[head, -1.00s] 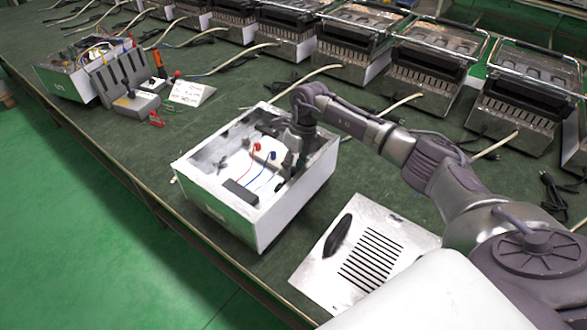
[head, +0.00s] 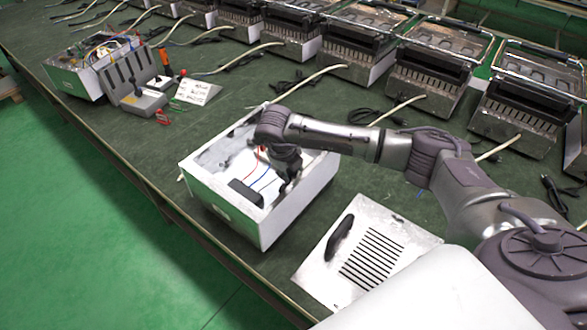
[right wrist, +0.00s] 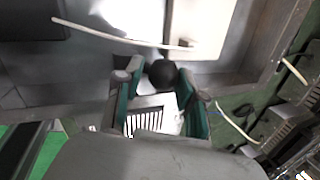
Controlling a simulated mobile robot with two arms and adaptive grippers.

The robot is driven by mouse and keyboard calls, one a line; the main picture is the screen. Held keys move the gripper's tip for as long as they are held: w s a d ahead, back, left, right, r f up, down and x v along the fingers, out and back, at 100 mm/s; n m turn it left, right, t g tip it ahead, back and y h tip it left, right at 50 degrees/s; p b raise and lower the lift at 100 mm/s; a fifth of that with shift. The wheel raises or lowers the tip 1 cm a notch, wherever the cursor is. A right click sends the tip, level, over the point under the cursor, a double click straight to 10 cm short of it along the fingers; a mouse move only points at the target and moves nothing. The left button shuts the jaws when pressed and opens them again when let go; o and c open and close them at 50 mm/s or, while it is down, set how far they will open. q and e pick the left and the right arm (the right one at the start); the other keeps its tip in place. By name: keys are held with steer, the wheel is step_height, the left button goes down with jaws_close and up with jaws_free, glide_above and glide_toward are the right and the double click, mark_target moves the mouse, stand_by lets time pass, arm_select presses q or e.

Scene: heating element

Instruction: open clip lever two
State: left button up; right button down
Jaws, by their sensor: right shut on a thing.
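An open white metal box (head: 227,207) stands on the green table in the middle of the head view. Inside are a red wire, a blue wire and a dark block (head: 245,193). My right gripper (head: 288,183) reaches down into the box near its right wall. In the right wrist view my right gripper (right wrist: 160,88) has its green-sided fingers on both sides of a dark round knob (right wrist: 163,72) and is shut on it. I cannot tell which clip lever this is; the wrist hides that part of the box in the head view. My left gripper is out of view.
A slotted metal panel (head: 347,238) lies flat in front of the box. A second open unit (head: 75,80) with wires and a small grey box with levers (head: 143,101) are at the left. Several finished heaters (head: 432,75) with pale cables line the back.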

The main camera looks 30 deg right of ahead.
steer(key=shift+s+a+f+h, duration=0.25)
steer(key=shift+s+f+h, duration=0.05)
steer(key=shift+s, duration=0.05)
stand_by(0.3)
steer(key=c, duration=0.9)
jaws_free()
steer(key=shift+w, duration=0.1)
steer(key=o, duration=0.3)
steer(key=shift+w, duration=0.2)
steer(key=shift+r, duration=0.2)
steer(key=v, duration=1.1)
steer(key=shift+s+a+r, duration=0.15)
steer(key=shift+s+r, duration=0.05)
steer(key=shift+r, duration=0.15)
steer(key=shift+c, duration=0.3)
